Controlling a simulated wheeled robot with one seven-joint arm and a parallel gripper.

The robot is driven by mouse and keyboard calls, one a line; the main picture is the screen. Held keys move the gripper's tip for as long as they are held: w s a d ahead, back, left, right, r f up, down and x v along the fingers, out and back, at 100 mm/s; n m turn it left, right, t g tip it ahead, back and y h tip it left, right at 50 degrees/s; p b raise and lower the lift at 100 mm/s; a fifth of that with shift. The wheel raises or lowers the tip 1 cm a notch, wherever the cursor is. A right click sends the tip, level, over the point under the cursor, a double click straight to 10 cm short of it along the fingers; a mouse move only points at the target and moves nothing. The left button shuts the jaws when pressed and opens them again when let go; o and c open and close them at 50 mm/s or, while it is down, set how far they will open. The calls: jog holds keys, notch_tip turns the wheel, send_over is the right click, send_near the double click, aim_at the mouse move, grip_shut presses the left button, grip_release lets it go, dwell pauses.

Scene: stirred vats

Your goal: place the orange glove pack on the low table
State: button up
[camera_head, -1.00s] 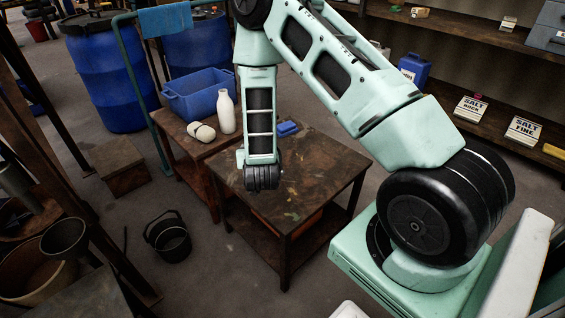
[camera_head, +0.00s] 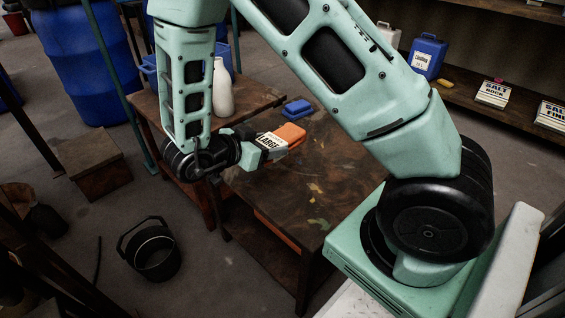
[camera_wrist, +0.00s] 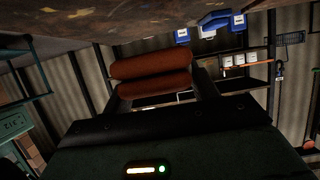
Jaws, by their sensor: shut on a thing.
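The orange glove pack (camera_head: 292,133), with a white label reading LARGE, is in my gripper (camera_head: 272,146), which is shut on it. In the head view the pack appears over the far left part of the low table (camera_head: 320,190), a dark, worn, square top. In the wrist view the pack (camera_wrist: 150,68) shows as two orange rolls between the fingers. That view looks upside down, with a brown worn surface along its top and a visible gap between it and the pack. The exact height above the table is hard to tell.
A small blue object (camera_head: 297,107) lies near the low table's far edge. A wooden bench (camera_head: 256,99) with a white bottle (camera_head: 222,90) stands behind my forearm. A black bucket (camera_head: 152,252) is on the floor at left. The table's middle and near side are clear.

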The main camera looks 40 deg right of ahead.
aim_at(269, 180)
notch_tip(269, 180, down, 9)
jog(key=b, duration=0.3)
jog(key=shift+r+b, duration=0.2)
jog(key=shift+b, duration=0.1)
jog(key=o, duration=1)
